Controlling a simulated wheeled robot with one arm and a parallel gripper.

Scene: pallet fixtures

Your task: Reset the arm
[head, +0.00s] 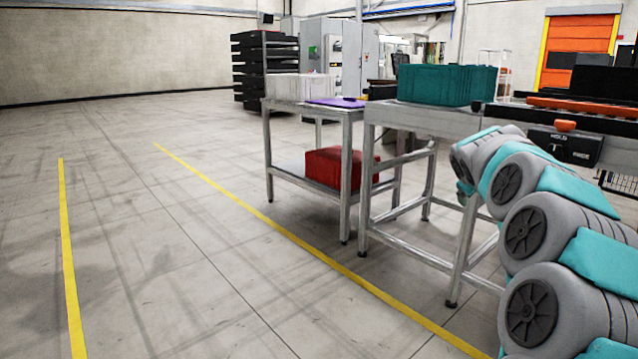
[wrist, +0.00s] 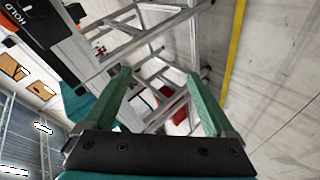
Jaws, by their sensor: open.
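My arm, grey and teal, shows at the right of the head view, bent beside the metal table; the gripper end itself is not clearly visible there. In the wrist view my gripper (wrist: 160,100) has its two green fingers spread wide apart, with nothing between them. Behind the fingers are metal table legs and the grey floor. The picture in the wrist view is tilted.
A metal table (head: 420,118) bears a teal crate (head: 447,85). Another table (head: 283,105) bears a white box (head: 298,87) and a purple item (head: 336,102), with a red box (head: 338,168) on its lower shelf. Open floor with yellow lines lies left.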

